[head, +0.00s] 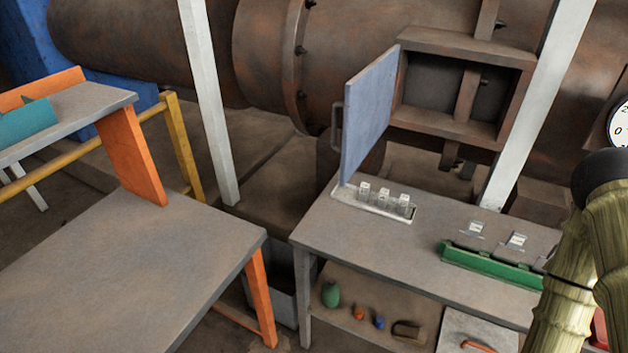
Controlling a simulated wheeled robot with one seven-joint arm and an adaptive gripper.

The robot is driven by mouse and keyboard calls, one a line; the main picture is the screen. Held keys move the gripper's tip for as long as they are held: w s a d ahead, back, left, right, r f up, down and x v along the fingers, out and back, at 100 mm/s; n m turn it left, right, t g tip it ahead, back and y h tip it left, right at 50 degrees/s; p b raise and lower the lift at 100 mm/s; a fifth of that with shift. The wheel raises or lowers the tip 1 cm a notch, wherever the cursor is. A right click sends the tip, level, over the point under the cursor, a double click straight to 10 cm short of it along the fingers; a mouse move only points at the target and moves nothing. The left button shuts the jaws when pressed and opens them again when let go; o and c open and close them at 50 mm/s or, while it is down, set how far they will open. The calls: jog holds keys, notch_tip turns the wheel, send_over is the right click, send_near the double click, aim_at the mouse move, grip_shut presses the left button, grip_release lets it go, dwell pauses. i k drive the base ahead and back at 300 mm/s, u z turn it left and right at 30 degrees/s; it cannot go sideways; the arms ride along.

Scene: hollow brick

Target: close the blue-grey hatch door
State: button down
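The blue-grey hatch door (369,112) stands wide open in the head view, swung out toward me from the left side of the hatch frame (467,42). A grey handle (337,126) is on the door's left face. The hatch opening (435,88) shows a dark inside with a brown upright and crosspiece. The door's lower edge hangs just above the back left of the grey table. My arm shows at the right edge of the view, apart from the door. My gripper is not in view.
The grey table (345,228) below the door holds a white tray (372,206) with small clear pieces and a green rack (490,267). White posts (207,100) stand either side. Another grey table (130,270) with orange legs is at left. A gauge (620,124) is at right.

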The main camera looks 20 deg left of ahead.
aim_at(367, 104)
jog(key=k, duration=1.4)
jog(key=u, duration=1.45)
jog(key=i, duration=1.4)
jog(key=z, duration=1.55)
